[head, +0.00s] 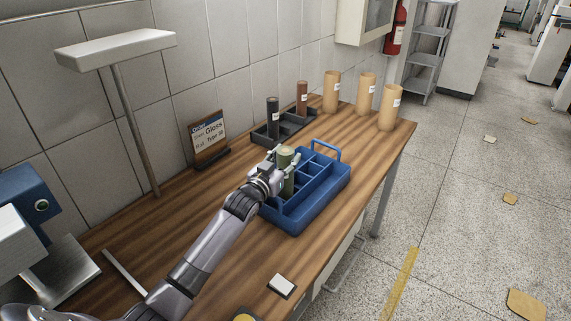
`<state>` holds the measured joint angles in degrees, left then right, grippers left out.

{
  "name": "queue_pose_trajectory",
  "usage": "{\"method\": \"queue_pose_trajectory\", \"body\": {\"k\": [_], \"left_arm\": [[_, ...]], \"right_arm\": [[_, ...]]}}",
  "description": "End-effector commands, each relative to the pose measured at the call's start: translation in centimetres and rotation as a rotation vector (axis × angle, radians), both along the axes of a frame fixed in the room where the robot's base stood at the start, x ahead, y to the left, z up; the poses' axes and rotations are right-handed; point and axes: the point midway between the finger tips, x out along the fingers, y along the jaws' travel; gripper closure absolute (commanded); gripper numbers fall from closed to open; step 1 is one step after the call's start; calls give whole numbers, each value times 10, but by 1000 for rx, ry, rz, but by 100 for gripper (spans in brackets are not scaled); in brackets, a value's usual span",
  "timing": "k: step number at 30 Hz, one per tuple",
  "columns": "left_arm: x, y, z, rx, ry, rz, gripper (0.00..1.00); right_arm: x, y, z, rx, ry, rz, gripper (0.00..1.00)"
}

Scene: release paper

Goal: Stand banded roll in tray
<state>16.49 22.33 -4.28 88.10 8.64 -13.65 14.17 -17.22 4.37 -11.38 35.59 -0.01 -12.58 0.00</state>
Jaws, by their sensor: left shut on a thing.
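A green roll (286,157) stands roughly upright in the grasp of my left gripper (279,172). The gripper is shut on it, at the back left side of the blue tray (323,207). The blue tray has several compartments and a raised handle at its far right end. The roll's lower end is partly hidden, and I cannot tell whether it touches the tray floor. A band on the roll is too small to make out. My right gripper is not in view.
A dark tray (262,140) behind holds a black roll (272,118) and a brown roll (302,97). Several tan rolls (366,93) stand at the far right. A sign (208,138) stands near the wall. A white square (282,286) lies near the front edge.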

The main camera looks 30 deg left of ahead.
Motion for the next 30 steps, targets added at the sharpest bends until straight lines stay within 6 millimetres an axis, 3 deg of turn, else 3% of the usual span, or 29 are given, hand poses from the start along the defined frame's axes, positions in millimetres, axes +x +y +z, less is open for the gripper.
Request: {"method": "queue_pose_trajectory", "body": {"k": [5,16,17,25,30], "left_arm": [[0,0,-21,0,-1,0,100],[0,0,-26,0,-2,0,100],[0,0,-25,0,0,0,59],[0,0,-25,0,1,0,41],[0,0,-25,0,1,0,41]], "right_arm": [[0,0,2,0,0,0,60],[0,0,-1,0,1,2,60],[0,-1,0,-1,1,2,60],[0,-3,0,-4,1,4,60],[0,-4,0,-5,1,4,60]]}}
